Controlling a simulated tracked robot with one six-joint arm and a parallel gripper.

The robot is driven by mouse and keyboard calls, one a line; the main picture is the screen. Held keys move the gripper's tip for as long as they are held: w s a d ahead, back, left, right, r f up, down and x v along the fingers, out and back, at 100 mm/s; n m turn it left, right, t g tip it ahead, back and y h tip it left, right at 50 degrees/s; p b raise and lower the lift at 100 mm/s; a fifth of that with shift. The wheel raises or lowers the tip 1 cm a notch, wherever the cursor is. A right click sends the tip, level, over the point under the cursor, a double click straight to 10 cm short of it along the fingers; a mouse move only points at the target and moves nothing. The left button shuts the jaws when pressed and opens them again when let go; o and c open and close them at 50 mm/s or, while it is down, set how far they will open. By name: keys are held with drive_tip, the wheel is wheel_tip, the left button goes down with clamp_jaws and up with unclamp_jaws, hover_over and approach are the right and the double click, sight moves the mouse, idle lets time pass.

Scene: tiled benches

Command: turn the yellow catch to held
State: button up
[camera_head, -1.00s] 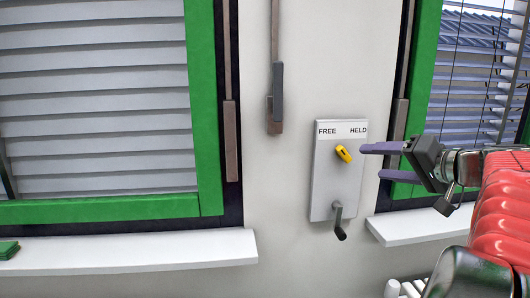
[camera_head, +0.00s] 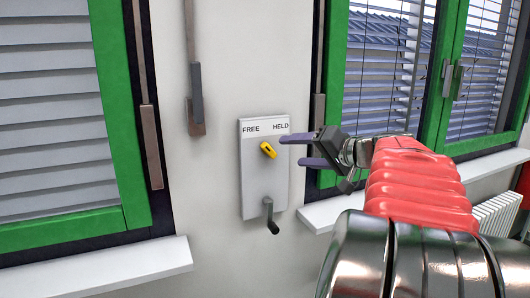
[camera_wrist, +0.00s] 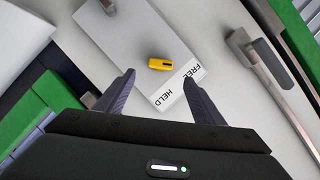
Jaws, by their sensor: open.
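The yellow catch (camera_head: 268,150) sits on a pale wall plate (camera_head: 252,195) below the words FREE at left and HELD at right. Its body slants from upper left to lower right in the head view. In the wrist view the catch (camera_wrist: 160,64) lies ahead of the fingertips, between them in the picture. My gripper (camera_head: 293,151) is open and empty, just right of the catch. Its two grey fingers, one above the other in the head view, point left toward the plate. They also show in the wrist view (camera_wrist: 160,77). I see no contact with the catch.
A dark crank handle (camera_head: 269,215) sticks out at the plate's lower end. A window handle bar (camera_head: 196,95) hangs on the wall to the left. Green-framed windows (camera_head: 117,110) flank the plate, with white sills (camera_head: 110,268) below. A radiator (camera_head: 497,217) stands at right.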

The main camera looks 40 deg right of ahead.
sight(272, 151)
drive_tip(key=x, duration=0.9)
drive_tip(key=shift+w, duration=0.1)
drive_tip(key=shift+c, duration=0.2)
drive_tip(key=c, duration=1)
